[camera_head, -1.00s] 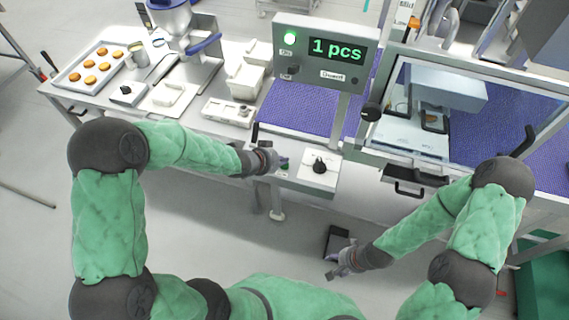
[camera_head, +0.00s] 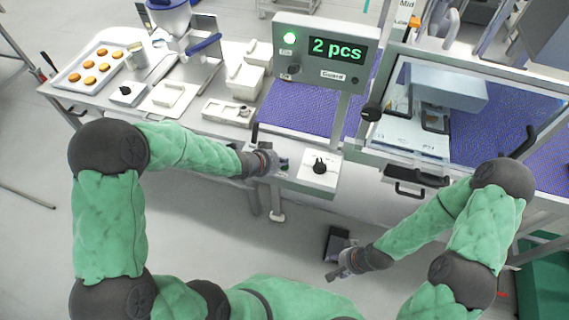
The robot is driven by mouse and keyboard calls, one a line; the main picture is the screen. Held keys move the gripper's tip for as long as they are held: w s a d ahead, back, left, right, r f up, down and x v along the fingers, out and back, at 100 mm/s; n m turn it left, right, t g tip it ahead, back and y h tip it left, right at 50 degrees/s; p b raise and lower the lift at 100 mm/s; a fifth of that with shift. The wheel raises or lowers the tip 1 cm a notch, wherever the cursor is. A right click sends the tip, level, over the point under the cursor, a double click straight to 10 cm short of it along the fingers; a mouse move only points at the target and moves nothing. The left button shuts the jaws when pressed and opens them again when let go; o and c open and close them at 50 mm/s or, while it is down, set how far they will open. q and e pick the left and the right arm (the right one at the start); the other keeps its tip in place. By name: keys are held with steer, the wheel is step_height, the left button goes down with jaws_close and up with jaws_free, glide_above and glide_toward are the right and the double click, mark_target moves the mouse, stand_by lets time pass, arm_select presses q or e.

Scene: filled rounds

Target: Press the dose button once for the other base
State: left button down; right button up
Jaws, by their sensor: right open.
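My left gripper (camera_head: 282,164) is at the front edge of the machine, over a small control spot with a bit of green showing, just left of a white box with a black knob (camera_head: 320,167). Its fingers are too small to tell open from shut, and they hide most of what lies under them, so contact cannot be told. My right gripper (camera_head: 336,274) is open and empty, low over the floor at the right.
A tray (camera_head: 72,82) of round filled biscuits lies at the far left of the table, near a metal hopper (camera_head: 168,18). A blue belt (camera_head: 300,106) runs behind the controls. A guarded press station (camera_head: 415,130) stands right. A black pedal (camera_head: 338,240) sits on the floor.

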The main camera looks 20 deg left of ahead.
arm_select(q)
steer(key=shift+r+p, duration=0.85)
steer(key=shift+r, duration=0.1)
step_height(320, 180, up, 5)
steer(key=p, duration=0.4)
steer(key=shift+p, duration=0.4)
stand_by(0.3)
